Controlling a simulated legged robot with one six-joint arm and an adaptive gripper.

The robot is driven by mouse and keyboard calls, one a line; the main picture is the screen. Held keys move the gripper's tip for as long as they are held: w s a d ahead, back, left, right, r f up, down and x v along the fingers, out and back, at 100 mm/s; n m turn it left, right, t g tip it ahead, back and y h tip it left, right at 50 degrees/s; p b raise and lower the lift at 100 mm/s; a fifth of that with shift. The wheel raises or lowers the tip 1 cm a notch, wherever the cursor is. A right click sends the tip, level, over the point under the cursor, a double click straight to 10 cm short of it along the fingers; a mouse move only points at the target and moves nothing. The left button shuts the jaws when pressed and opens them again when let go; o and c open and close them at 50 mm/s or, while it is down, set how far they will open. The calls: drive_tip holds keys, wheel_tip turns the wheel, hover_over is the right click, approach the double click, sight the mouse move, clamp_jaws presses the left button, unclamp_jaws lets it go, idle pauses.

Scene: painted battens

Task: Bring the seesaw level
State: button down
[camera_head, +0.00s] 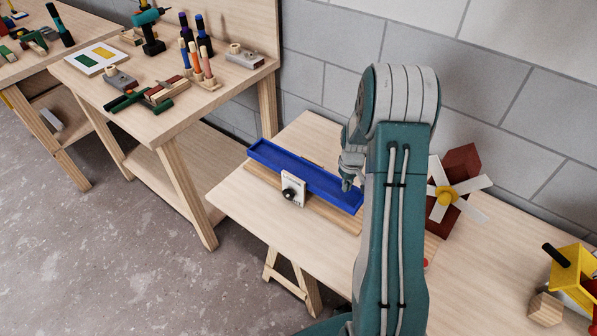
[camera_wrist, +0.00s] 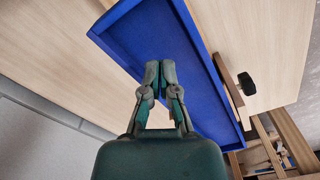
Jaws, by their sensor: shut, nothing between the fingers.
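The seesaw is a long blue tray (camera_head: 290,168) on a wooden base (camera_head: 325,213), with a white pivot bracket (camera_head: 291,186) and black knob at its middle. In the head view the tray runs down to the right in the picture; I cannot tell how much of that is real tilt. My gripper (camera_head: 347,186) is over the tray's right end, partly hidden by my arm. In the wrist view the shut, empty fingertips (camera_wrist: 161,75) lie over the blue tray floor (camera_wrist: 145,40). I cannot tell whether they touch it. The visible tray floor is empty.
A dark red block with a white-bladed pinwheel (camera_head: 446,194) stands right of my arm by the wall. Another bench (camera_head: 190,108) with tools stands left. The table front is clear.

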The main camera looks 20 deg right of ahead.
wheel_tip(320, 180, up, 9)
idle(1.5)
idle(0.3)
drive_tip(key=s+a+r+t, duration=0.1)
drive_tip(key=s+a+r, duration=0.2)
drive_tip(key=a+r, duration=0.4)
drive_tip(key=s+a+r+t, duration=0.25)
drive_tip(key=a+r, duration=0.35)
drive_tip(key=r, duration=0.3)
drive_tip(key=s+a+r+t, duration=0.1)
drive_tip(key=s+a+r, duration=0.2)
drive_tip(key=s+a, duration=0.2)
drive_tip(key=s+a+r+t, duration=0.1)
drive_tip(key=s+a+r, duration=0.2)
drive_tip(key=s, duration=0.8)
drive_tip(key=shift+s+a+r, duration=0.25)
drive_tip(key=shift+a, duration=0.65)
